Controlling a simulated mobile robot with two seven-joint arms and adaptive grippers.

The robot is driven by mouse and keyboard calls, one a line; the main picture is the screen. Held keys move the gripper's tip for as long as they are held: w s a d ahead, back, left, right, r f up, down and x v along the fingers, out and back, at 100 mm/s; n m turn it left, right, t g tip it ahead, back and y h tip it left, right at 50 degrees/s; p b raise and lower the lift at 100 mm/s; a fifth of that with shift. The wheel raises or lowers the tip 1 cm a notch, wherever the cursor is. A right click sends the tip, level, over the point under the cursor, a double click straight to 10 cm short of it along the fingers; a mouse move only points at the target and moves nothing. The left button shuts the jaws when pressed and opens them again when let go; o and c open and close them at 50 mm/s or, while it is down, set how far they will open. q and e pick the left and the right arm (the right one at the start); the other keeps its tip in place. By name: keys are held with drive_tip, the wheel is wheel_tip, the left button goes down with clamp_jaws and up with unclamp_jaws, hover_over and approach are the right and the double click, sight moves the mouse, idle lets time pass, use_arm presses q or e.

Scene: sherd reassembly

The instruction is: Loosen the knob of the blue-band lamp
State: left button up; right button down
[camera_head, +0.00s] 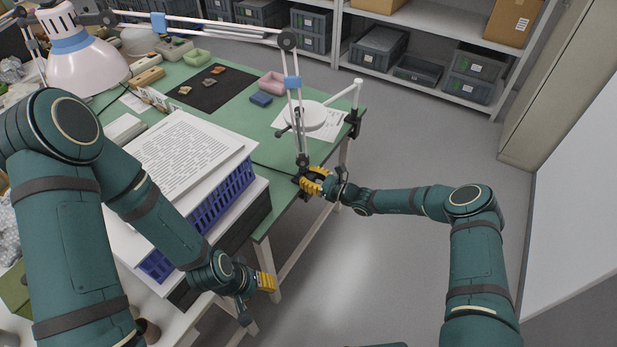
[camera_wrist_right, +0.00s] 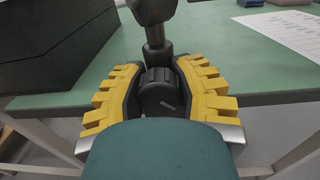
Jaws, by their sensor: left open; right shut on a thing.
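The blue-band lamp has a white shade with a blue band (camera_head: 72,42) at the upper left and a jointed white arm with blue bands running to its post (camera_head: 297,120). The post stands in a dark clamp at the table edge. My right gripper (camera_head: 314,182) is at this clamp, shut on the black knob; in the right wrist view the knob (camera_wrist_right: 160,92) sits between the yellow fingers, below the lamp's dark joint (camera_wrist_right: 153,12). My left gripper (camera_head: 266,283) is open and empty, low in front of the table. The knob is mostly hidden in the head view.
A black mat with sherds (camera_head: 212,88) lies behind. A white round lamp piece (camera_head: 308,115) is near the post. Floor at right is clear.

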drive_tip(key=shift+n, duration=0.4)
drive_tip(key=c, duration=0.6)
unclamp_jaws()
drive_tip(key=shift+d, duration=0.1)
drive_tip(key=v, duration=1.2)
